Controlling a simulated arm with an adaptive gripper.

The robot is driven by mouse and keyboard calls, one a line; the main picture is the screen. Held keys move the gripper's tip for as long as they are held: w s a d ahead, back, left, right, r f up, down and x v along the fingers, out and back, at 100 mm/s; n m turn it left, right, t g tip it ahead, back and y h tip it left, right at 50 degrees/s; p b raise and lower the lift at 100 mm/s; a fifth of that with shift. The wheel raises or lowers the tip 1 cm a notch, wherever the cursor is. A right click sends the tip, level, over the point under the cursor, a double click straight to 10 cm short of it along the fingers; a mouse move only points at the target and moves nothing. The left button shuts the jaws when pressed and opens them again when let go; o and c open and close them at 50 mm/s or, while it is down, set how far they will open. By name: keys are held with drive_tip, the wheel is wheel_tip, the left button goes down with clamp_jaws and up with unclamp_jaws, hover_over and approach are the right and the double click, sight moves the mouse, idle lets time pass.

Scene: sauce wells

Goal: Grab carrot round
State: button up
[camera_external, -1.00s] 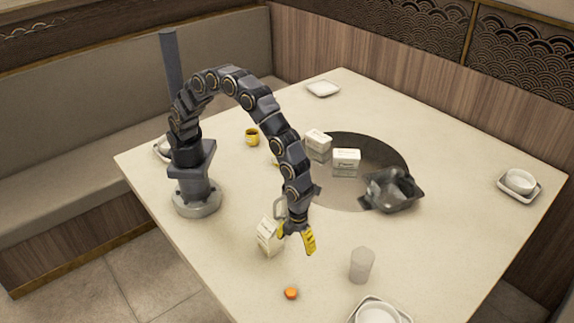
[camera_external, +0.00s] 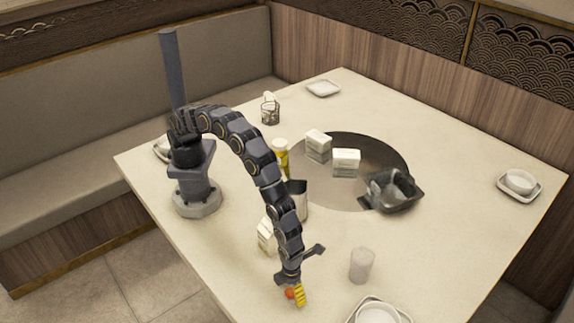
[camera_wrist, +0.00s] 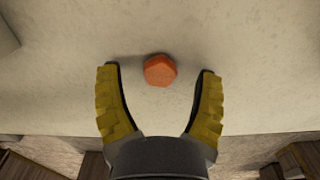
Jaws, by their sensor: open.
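The carrot round (camera_external: 290,293) is a small orange piece on the pale table near its front edge, partly hidden by my gripper in the external view. In the wrist view the carrot round (camera_wrist: 160,70) lies at the fingertips, midway between them and slightly beyond. My gripper (camera_external: 295,294) is low over the table at the carrot. Its yellow ribbed fingers (camera_wrist: 158,72) are spread wide with nothing held between them.
A clear cup (camera_external: 362,266) stands right of my gripper, and a white dish (camera_external: 378,312) sits at the front edge. A white carton (camera_external: 266,236) stands behind my arm.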

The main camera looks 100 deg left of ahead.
drive_tip(key=shift+f, duration=0.25)
drive_tip(key=shift+c, duration=0.4)
drive_tip(key=c, duration=0.8)
drive_tip(key=shift+o, duration=0.2)
drive_tip(key=shift+r, duration=0.1)
